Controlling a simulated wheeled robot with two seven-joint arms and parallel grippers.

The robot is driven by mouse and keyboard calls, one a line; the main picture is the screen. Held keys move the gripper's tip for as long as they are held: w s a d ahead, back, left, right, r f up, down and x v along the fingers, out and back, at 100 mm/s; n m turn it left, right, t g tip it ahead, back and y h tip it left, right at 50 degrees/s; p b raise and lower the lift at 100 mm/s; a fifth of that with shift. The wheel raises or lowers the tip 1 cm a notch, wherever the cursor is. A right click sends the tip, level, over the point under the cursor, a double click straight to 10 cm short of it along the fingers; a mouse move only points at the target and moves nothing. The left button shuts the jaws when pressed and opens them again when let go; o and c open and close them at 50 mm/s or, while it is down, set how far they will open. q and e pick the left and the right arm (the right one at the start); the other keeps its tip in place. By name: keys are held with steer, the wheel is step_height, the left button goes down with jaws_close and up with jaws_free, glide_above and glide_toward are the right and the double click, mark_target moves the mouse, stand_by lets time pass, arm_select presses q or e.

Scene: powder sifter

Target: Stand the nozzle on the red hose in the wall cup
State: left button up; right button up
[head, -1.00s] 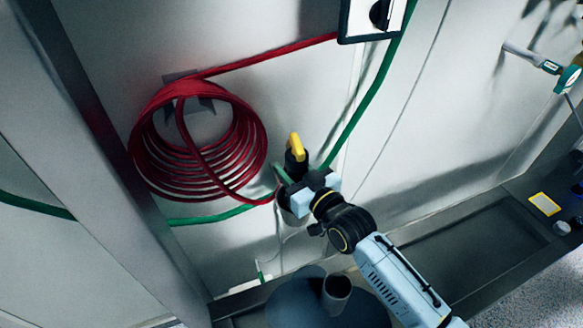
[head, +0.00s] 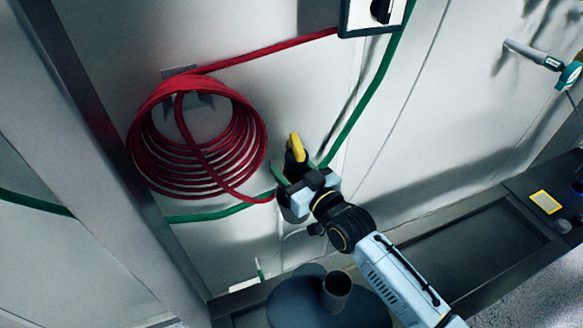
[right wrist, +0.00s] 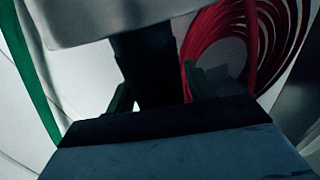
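The nozzle (head: 297,150) is dark with a yellow top and stands roughly upright near the wall, right of the red hose coil. The red hose (head: 262,200) runs from the coil to its lower end. My right gripper (head: 290,184) is around the dark nozzle body. In the right wrist view the dark nozzle body (right wrist: 145,68) fills the space between the green fingers. A grey rounded body just below the gripper appears to be the wall cup (head: 294,208); the gripper partly covers it. Whether the nozzle's lower end is inside is hidden. My left gripper is not in view.
The red coil (head: 195,150) hangs on a wall bracket. A green hose (head: 362,105) runs down the wall behind the gripper. A dark tray-like ledge (head: 465,250) lies along the wall's foot, with a yellow-edged item (head: 545,202) at its right.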

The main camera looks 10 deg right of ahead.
steer(key=shift+o, duration=0.6)
steer(key=shift+f, duration=0.15)
steer(key=shift+s+d, duration=0.15)
steer(key=shift+s, duration=0.1)
steer(key=v, duration=1.2)
steer(key=shift+s+b, duration=0.4)
steer(key=shift+d, duration=0.15)
